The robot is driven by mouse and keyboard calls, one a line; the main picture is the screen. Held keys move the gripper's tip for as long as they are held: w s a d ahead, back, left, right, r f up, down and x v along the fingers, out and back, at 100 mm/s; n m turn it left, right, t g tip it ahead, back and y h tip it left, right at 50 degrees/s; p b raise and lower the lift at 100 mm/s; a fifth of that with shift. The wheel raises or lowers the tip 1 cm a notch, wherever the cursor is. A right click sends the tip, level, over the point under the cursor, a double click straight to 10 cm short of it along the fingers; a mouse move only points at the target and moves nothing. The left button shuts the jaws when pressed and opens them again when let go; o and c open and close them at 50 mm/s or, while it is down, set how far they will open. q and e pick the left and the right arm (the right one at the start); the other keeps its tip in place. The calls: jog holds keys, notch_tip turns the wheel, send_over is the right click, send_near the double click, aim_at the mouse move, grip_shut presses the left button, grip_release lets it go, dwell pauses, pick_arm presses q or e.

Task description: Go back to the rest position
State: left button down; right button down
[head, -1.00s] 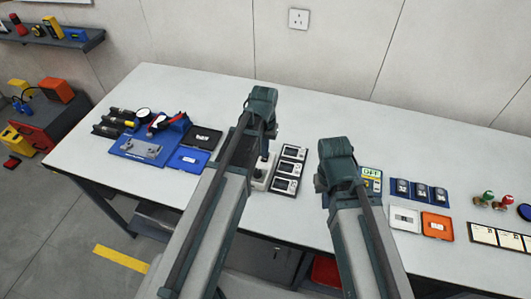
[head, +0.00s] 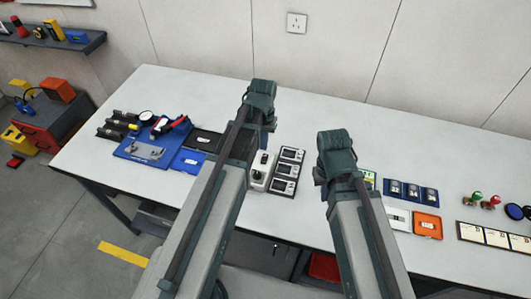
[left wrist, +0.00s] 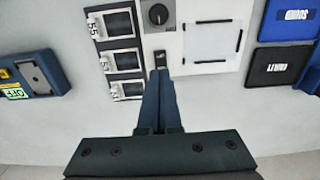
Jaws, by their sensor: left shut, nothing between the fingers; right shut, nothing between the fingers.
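My left gripper (head: 268,124) hangs above the bench, at the far side of a light control box (head: 262,170) with dark knobs. In the left wrist view its two dark fingers (left wrist: 160,74) lie together, with nothing between them. Their tips show just below the box's black knob (left wrist: 158,15), apart from it as far as I can tell. My right gripper (head: 320,174) is over the bench to the right. Its fingers are mostly hidden behind its own wrist, and no held object shows.
A panel of three meters (head: 285,172) stands beside the control box. A blue fixture board (head: 135,150) and blue and black trays (head: 189,161) lie left. Blue modules (head: 411,193), an orange tray (head: 427,225) and stamps lie right. The bench's back strip (head: 330,110) is clear.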

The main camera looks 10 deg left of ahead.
pick_arm(q)
jog(key=s+d+f+m+y+b, duration=0.1)
jog(key=s+d+m, duration=0.2)
jog(key=s+d, duration=0.7)
jog(key=s, duration=0.4)
jog(key=shift+s+d+f, duration=0.15)
jog(key=shift+d, duration=0.1)
jog(key=shift+d, duration=0.15)
